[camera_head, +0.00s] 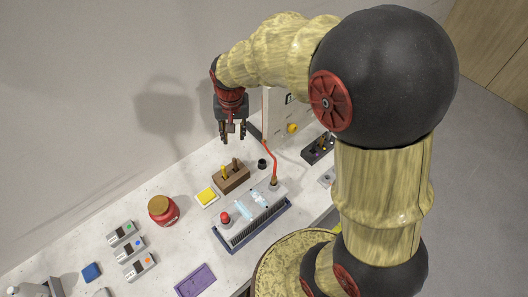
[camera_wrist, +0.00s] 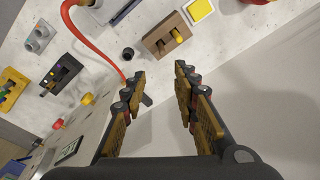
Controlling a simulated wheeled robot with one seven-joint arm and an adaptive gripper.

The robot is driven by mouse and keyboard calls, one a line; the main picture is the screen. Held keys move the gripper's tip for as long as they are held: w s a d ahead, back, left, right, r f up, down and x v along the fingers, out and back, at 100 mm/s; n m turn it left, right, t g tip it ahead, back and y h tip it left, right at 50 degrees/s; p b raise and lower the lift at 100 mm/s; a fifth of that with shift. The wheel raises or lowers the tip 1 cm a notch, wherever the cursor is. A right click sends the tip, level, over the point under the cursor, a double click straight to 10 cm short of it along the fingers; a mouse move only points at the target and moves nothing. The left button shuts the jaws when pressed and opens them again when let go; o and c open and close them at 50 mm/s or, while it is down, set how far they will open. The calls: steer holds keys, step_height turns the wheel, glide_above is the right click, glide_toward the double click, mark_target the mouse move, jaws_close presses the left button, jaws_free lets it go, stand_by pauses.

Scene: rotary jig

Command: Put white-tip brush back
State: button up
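My gripper (camera_head: 232,132) hangs above the back of the table. In the wrist view its two fingers (camera_wrist: 160,95) are spread apart with nothing between them. A brown wooden block (camera_head: 231,179) stands on the table, below the gripper in the head view, with a yellow handle and a brown handle upright in it. The block also shows at the top of the wrist view (camera_wrist: 160,42). A dark holder (camera_head: 316,152) with several small upright pieces stands to the right, also in the wrist view (camera_wrist: 62,74). I cannot make out a white brush tip in either view.
A small black cup (camera_head: 262,163) stands beside the brown block. A pale box (camera_head: 280,115) with a yellow knob and a red cable stands behind a grey device (camera_head: 252,215). A yellow pad (camera_head: 207,197) and a red jar (camera_head: 163,210) are left.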

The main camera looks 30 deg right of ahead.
steer(key=s+r+n+t, duration=0.2)
steer(key=s+r, duration=0.6)
steer(key=s, duration=0.2)
steer(key=s+r+n+t, duration=0.2)
steer(key=s+r, duration=0.5)
steer(key=s, duration=0.4)
steer(key=shift+r+n, duration=0.35)
steer(key=shift+n, duration=0.05)
steer(key=shift+s, duration=0.1)
